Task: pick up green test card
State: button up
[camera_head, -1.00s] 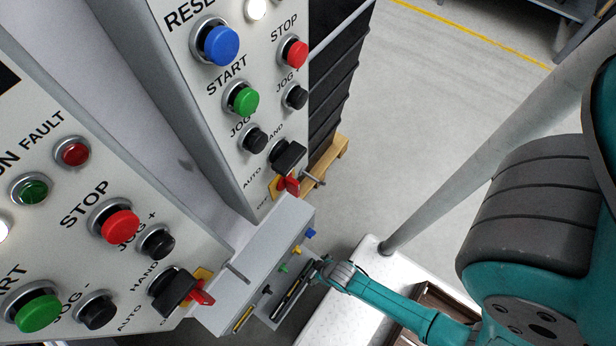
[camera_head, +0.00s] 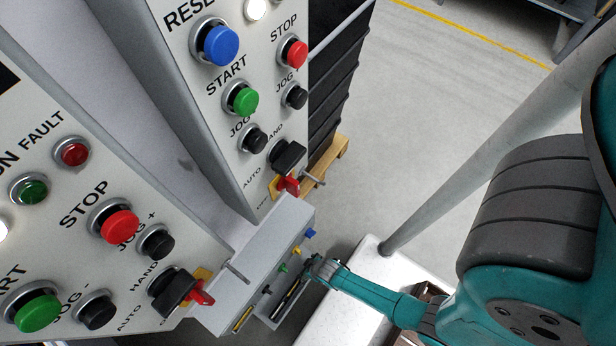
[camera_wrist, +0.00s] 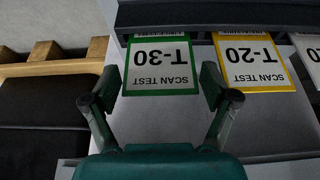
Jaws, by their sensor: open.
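The green test card (camera_wrist: 162,65) has a green border and tab and reads "SCAN TEST T-30" upside down in the wrist view. Its tab reaches up to a dark bar. My gripper (camera_wrist: 161,84) is open, one finger on each side of the card's lower part; I cannot tell how much depth lies between them. Nothing is held. In the head view my gripper (camera_head: 313,268) is small, at the grey box below the panels. A small green piece (camera_head: 283,268) shows on that box; the card itself is not clear there.
A yellow T-20 card (camera_wrist: 252,62) hangs close right of the green one, with a white card (camera_wrist: 312,55) beyond. The dark bar (camera_wrist: 220,16) runs above them. A wooden pallet (camera_wrist: 50,62) lies left. Button panels (camera_head: 110,225) stand over the grey box (camera_head: 255,255).

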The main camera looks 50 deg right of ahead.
jog(key=c, duration=0.8)
jog(key=shift+r, duration=0.1)
